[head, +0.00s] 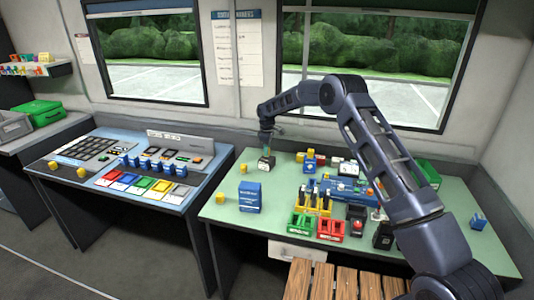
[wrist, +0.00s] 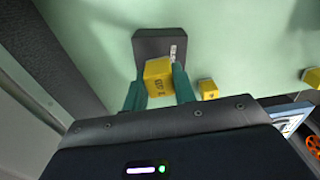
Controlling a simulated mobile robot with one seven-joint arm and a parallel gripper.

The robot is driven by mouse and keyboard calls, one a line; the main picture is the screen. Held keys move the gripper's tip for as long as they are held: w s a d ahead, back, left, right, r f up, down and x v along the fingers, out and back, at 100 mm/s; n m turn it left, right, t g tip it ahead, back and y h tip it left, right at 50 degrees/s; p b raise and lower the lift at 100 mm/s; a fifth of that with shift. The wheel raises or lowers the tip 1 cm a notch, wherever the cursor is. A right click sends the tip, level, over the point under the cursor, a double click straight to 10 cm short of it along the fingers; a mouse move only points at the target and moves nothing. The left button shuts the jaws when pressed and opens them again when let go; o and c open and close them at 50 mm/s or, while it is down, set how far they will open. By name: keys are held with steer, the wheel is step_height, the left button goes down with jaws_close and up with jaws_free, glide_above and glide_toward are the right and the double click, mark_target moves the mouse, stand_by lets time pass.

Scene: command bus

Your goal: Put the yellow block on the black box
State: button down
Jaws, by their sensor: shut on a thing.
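My gripper (head: 267,148) is at the back left of the green table, its two teal fingers closed on a yellow block. In the wrist view the yellow block (wrist: 158,78) sits between the fingertips (wrist: 158,90), with dark marks on its face. The black box (wrist: 152,43) lies just beyond the block, which covers part of its near side. In the head view the black box (head: 266,164) stands directly below my gripper. I cannot tell whether the block touches the box.
Red and green bins (head: 331,230) and other items crowd the table's middle. A window wall is behind, and a control console (head: 140,170) stands left.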

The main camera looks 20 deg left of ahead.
steer(key=shift+f, duration=0.75)
steer(key=shift+f, duration=0.15)
steer(key=c, duration=1.1)
jaws_free()
step_height(320, 180, up, 12)
steer(key=shift+r, duration=0.15)
steer(key=shift+r, duration=0.1)
